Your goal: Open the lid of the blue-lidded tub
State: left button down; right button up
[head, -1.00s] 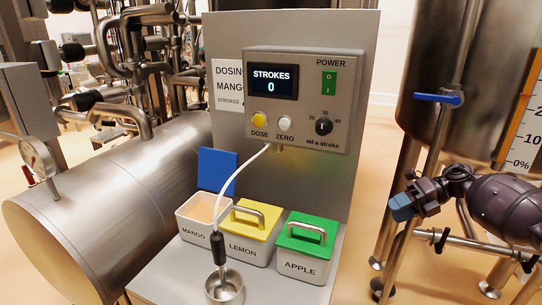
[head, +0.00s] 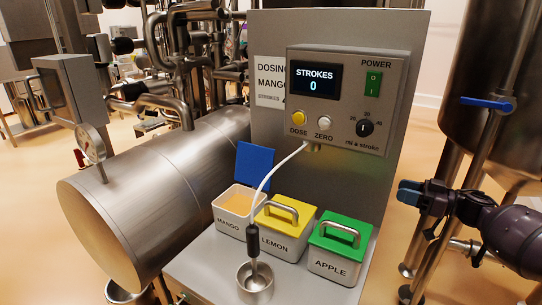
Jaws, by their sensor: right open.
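The blue lid (head: 255,166) stands up at the back of the mango tub (head: 229,226), a white box labelled MANGO. The tub is open and orange powder (head: 238,204) shows inside. My right gripper (head: 405,192) is at the right of the head view, open and empty, in front of the tank. It is well to the right of the tubs and touches none of them. My left gripper is not in view.
The lemon tub with its yellow lid (head: 271,223) and the apple tub with its green lid (head: 328,242) are shut. A hose and nozzle hang over a metal cup (head: 255,285) in front. The dosing panel (head: 345,98) reads STROKES 0.

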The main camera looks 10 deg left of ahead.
aim_at(253, 163)
jog(key=i+j, duration=0.1)
jog(key=j, duration=0.25)
jog(key=i+j, duration=0.1)
jog(key=j, duration=0.25)
jog(key=i+j, duration=0.1)
jog(key=j, duration=0.2)
jog(key=i+j, duration=0.1)
jog(key=j, duration=0.25)
